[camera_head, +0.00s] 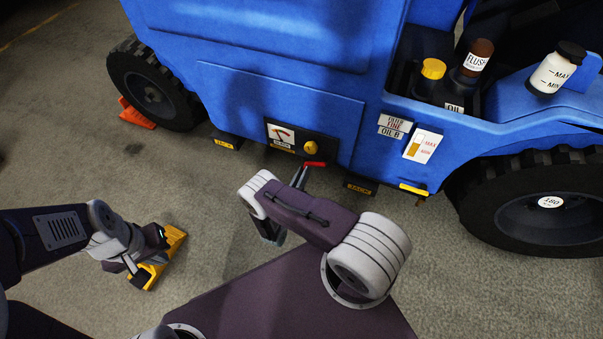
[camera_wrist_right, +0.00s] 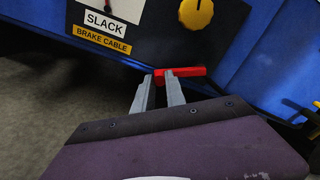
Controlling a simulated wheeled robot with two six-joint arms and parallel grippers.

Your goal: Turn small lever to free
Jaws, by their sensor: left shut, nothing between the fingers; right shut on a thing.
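The small lever is a red handle (camera_head: 316,164) low on the side of the blue vehicle, below a yellow knob (camera_head: 310,148). It also shows in the right wrist view as a red bar (camera_wrist_right: 190,73), lying nearly level. My right gripper (camera_head: 304,169) is shut on the lever; its two grey fingers (camera_wrist_right: 160,76) meet the bar near its left end in the wrist view. My left gripper (camera_head: 150,250) is low at the left, far from the lever. It is shut, and its fingertips are hard to make out beside a yellow object.
The yellow object (camera_head: 171,247) is by my left gripper. A gauge panel (camera_head: 283,135) sits left of the knob; a "SLACK" label (camera_wrist_right: 103,24) is above "BRAKE CABLE". Black wheels flank the panel, with an orange chock (camera_head: 135,114) at the left one. Bottles (camera_head: 475,60) stand at upper right.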

